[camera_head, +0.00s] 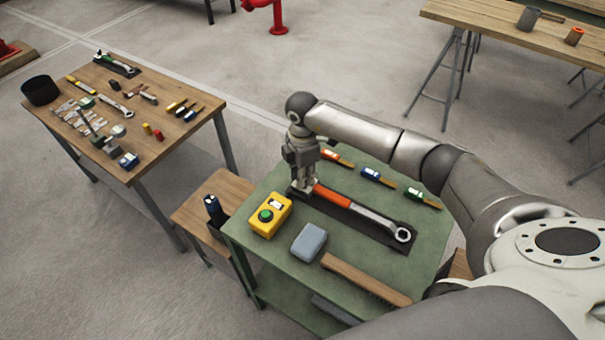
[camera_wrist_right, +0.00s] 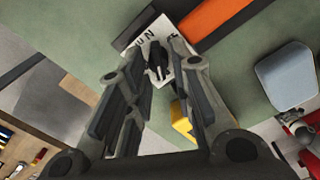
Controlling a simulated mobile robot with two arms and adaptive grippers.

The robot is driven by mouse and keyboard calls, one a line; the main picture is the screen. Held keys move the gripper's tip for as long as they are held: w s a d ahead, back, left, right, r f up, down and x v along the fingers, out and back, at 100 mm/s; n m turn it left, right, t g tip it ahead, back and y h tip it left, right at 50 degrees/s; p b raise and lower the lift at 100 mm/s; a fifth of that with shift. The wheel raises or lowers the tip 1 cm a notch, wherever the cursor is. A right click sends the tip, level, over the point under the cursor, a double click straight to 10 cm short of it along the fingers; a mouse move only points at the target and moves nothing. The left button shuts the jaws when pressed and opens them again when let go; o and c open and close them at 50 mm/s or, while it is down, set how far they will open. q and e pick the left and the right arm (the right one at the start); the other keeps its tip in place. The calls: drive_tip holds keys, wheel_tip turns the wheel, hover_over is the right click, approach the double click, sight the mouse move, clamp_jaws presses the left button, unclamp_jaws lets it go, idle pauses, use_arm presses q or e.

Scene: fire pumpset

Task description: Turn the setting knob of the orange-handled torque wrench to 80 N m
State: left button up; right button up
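The torque wrench (camera_head: 366,212) lies on a dark mat on the green table, with its orange handle (camera_head: 333,196) to the left and its ring-shaped head (camera_head: 402,234) to the right. My right gripper (camera_head: 301,188) points down at the handle's left end. In the right wrist view the gripper (camera_wrist_right: 165,55) is open, its fingers on either side of a small dark knob (camera_wrist_right: 157,60) on a white plate with letters. A gap shows between the fingers; contact with the knob cannot be told. The setting is not readable. My left gripper is not in view.
A yellow box with a green button (camera_head: 270,216), a grey-blue block (camera_head: 309,242) and a wooden bar (camera_head: 366,279) lie in front of the wrench. Several small coloured tools lie behind it. A wooden tool table (camera_head: 190,135) stands at left.

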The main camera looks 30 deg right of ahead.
idle(0.3)
wheel_tip(320, 180, up, 12)
idle(0.5)
idle(0.3)
